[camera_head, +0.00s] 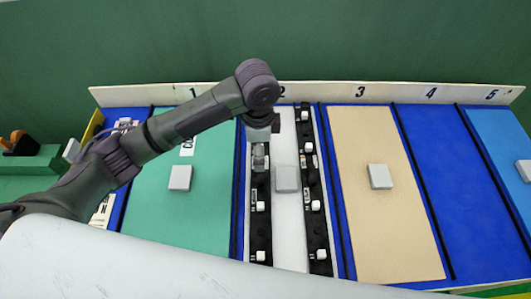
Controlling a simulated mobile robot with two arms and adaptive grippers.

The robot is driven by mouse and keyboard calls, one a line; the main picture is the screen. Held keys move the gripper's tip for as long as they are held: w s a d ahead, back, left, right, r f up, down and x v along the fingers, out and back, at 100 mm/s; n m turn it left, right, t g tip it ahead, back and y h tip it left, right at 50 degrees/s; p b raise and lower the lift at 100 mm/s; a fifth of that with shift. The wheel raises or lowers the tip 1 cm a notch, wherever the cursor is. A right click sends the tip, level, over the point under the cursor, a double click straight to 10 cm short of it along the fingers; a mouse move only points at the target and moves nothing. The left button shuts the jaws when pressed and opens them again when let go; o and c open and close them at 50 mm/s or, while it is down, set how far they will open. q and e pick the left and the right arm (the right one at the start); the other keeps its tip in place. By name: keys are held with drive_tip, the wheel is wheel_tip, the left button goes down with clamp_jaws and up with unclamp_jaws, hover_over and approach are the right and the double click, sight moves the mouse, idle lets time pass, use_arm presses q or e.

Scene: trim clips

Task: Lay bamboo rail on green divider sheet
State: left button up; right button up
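The green sheet (205,215) lies flat in the bay marked 1, with a pale grey block (180,178) on it. I cannot pick out a bamboo rail for certain. Two black strips with white clips, the left one (260,228) and the right one (317,220), lie lengthwise on a pale sheet in bay 2. My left arm reaches across the green sheet from the left. My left gripper (259,163) points down over the left black strip; its fingers are too small to tell open from shut, and contact is unclear. My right gripper is out of view.
A grey block (286,179) sits between the black strips. Bay 3 holds a tan sheet (390,235) with a grey block (380,176). Bay 4 (445,180) is bare blue. A numbered cream ledge (320,91) runs along the back. Another block (525,170) lies in bay 5.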

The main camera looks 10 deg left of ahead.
sight(260, 173)
use_arm(q)
wheel_tip(260, 173, down, 4)
drive_tip(key=shift+s+f+p, duration=0.1)
drive_tip(key=shift+p, duration=0.2)
wheel_tip(260, 173, down, 4)
drive_tip(key=shift+r, duration=0.15)
drive_tip(key=shift+w+f, duration=0.2)
drive_tip(key=shift+f, duration=0.35)
wheel_tip(260, 173, down, 4)
drive_tip(key=shift+r+p, duration=0.2)
drive_tip(key=shift+p, duration=0.55)
drive_tip(key=shift+f, duration=0.5)
drive_tip(key=c, duration=1.6)
drive_tip(key=shift+w+r, duration=0.1)
drive_tip(key=shift+r, duration=0.55)
drive_tip(key=shift+c, duration=0.2)
wheel_tip(260, 173, up, 3)
drive_tip(key=shift+f+b, duration=0.15)
drive_tip(key=shift+b, duration=0.35)
drive_tip(key=s+d+r+b, duration=0.1)
drive_tip(key=s+d+r, duration=0.6)
drive_tip(key=d, duration=0.2)
drive_tip(key=shift+d+b, duration=0.2)
drive_tip(key=shift+b, duration=0.15)
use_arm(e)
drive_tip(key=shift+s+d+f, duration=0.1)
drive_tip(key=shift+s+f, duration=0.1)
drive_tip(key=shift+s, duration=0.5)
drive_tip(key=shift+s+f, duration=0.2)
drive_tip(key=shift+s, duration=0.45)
